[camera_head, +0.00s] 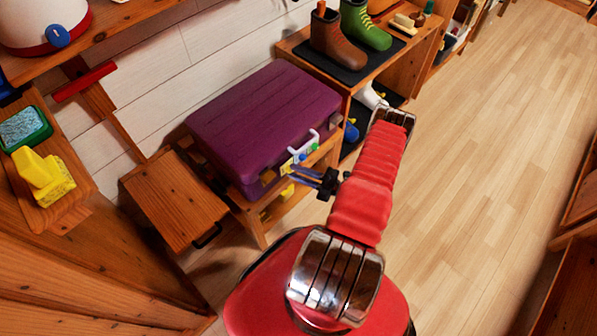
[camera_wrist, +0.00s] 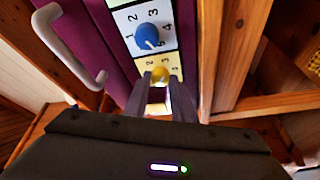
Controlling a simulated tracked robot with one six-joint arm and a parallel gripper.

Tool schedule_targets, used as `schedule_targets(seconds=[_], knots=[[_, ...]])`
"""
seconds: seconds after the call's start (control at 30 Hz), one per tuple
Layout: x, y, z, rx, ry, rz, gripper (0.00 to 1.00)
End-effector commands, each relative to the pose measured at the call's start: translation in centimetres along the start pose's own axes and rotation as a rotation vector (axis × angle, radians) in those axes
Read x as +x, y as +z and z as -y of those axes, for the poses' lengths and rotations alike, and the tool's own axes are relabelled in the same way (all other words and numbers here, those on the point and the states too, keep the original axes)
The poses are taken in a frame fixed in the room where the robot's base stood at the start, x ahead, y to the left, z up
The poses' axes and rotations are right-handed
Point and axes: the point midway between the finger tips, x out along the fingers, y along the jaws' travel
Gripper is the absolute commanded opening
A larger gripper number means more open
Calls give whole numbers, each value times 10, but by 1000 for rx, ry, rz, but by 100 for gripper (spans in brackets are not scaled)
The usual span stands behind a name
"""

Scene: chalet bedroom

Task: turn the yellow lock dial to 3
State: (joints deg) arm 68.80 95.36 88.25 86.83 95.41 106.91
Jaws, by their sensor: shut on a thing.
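The purple suitcase (camera_head: 262,120) lies on a low wooden bench, with a lock panel and a pale handle (camera_head: 303,143) on its front. In the wrist view, the yellow dial (camera_wrist: 160,74) sits on a pale yellow plate with printed numbers. My gripper (camera_wrist: 161,80) is shut on the yellow dial, a finger on either side. The fingers hide part of the plate, and I cannot read the dial's setting. The blue dial (camera_wrist: 148,35) is just beyond, on a white numbered plate. In the head view, my gripper (camera_head: 300,174) reaches the suitcase's front from the right.
The suitcase handle (camera_wrist: 70,45) is left of the dials in the wrist view. Wooden posts stand close on the right. A shelf with brown (camera_head: 340,40) and green boots (camera_head: 365,24) is behind my arm. The floor (camera_head: 480,150) to the right is clear.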

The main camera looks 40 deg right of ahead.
Motion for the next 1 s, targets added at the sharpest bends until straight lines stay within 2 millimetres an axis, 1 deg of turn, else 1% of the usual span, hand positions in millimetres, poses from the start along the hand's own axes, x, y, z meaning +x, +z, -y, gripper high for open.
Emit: schedule_targets(seconds=[0.03, 0.27, 0.3, 0.57, 0.87, 1.0], knots=[[0, 0, 4, 4, -8, 3, 0], [0, -1, 4, 5, -8, 2, 0], [0, -1, 4, 5, -8, 1, 23], [0, -1, 3, 3, -6, 0, 41], [-1, -1, 2, 1, -3, -1, 41], [-8, 0, 1, 1, -3, 1, 41]])
